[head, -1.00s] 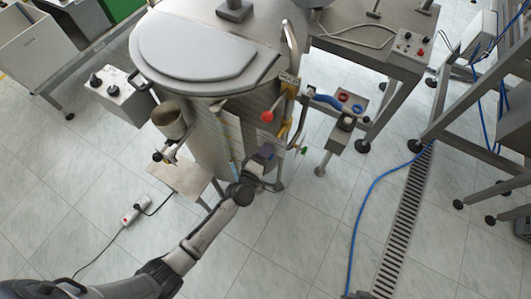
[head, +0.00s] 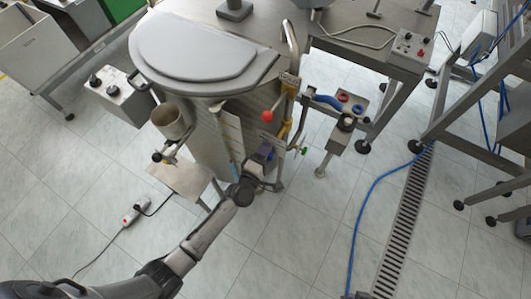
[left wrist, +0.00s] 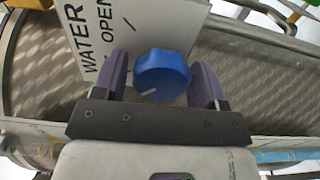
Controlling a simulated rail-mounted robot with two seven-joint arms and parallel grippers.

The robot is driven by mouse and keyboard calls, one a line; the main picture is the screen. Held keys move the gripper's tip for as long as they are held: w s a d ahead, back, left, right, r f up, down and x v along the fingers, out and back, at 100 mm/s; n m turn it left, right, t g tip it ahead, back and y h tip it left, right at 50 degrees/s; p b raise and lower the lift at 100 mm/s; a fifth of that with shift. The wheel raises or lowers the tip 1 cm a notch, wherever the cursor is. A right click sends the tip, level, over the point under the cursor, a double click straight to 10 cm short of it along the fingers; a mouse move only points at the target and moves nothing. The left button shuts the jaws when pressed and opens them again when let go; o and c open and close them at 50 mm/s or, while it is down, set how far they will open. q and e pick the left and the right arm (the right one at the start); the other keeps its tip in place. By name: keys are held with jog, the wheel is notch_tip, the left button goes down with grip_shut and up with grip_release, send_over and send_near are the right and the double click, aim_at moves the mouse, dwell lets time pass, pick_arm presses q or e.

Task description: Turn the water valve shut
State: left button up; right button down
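The water valve's blue knob (left wrist: 162,74) shows in the left wrist view, in front of a white sign (left wrist: 100,32) reading "WATER" and "OPEN". A pale pointer mark is on the knob's lower left. My left gripper (left wrist: 160,82) is open, with one purple finger on each side of the knob. A narrow gap shows at the left finger; whether the right finger touches cannot be told. In the head view my left gripper (head: 265,155) is at the lower front of the metal tank (head: 205,130) and hides the knob. My right gripper is not in view.
A red knob (head: 267,116) and yellow fittings are on the tank's right side, above my gripper. A blue-handled pipe (head: 325,102) is to the right. A power strip (head: 131,212) and a blue hose (head: 362,205) lie on the tiled floor. The floor before the tank is mostly clear.

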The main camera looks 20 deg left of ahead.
pick_arm(q)
jog(key=shift+o, duration=0.8)
jog(key=shift+s, duration=0.2)
jog(key=s+a+p, duration=0.1)
jog(key=s, duration=1.2)
jog(key=shift+s+a+p, duration=0.2)
jog(key=shift+a+p, duration=0.15)
jog(key=shift+p, duration=0.05)
